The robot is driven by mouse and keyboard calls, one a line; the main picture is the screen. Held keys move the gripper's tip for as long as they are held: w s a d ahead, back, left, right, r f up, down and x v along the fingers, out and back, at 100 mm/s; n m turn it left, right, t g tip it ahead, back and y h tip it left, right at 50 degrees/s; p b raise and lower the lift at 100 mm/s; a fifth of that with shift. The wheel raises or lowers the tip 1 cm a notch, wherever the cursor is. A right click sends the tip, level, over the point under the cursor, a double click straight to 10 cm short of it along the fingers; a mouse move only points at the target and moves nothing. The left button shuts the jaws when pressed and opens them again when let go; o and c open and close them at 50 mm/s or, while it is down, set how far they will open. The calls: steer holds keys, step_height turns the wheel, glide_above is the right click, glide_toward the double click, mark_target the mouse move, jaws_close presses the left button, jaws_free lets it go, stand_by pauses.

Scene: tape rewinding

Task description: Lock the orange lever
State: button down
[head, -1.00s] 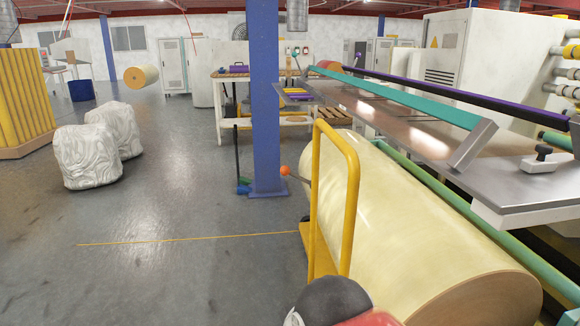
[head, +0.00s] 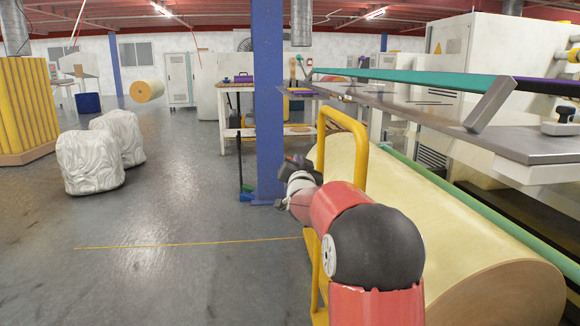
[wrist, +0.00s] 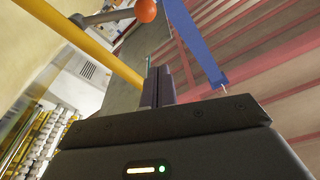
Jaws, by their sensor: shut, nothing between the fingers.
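The orange lever shows in the wrist view as an orange ball knob (wrist: 146,10) on a grey metal rod (wrist: 105,17), at the top beside a yellow bar. In the head view my arm and gripper hide the lever. My gripper (wrist: 156,75) is shut and empty. In the wrist view its dark fingers point up the picture, below the knob and apart from it in the picture. In the head view my gripper (head: 297,160) is small and dark, in front of the blue post and left of the yellow frame.
A yellow tube frame (head: 346,122) stands against a large cream roll (head: 450,215). A blue post (head: 268,90) rises just behind my gripper. A metal table with green bars (head: 440,108) is at the right. Open floor (head: 180,215) lies left, with white wrapped bundles (head: 90,160).

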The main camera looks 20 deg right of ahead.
steer(key=shift+w+d, duration=0.25)
steer(key=shift+d, duration=0.3)
steer(key=shift+f, duration=0.1)
steer(key=p+x, duration=0.2)
steer(key=x, duration=0.8)
steer(key=shift+a+f, duration=0.45)
steer(key=shift+f, duration=0.35)
steer(key=shift+a+f, duration=0.5)
steer(key=shift+f, duration=0.35)
steer(key=shift+b, duration=0.35)
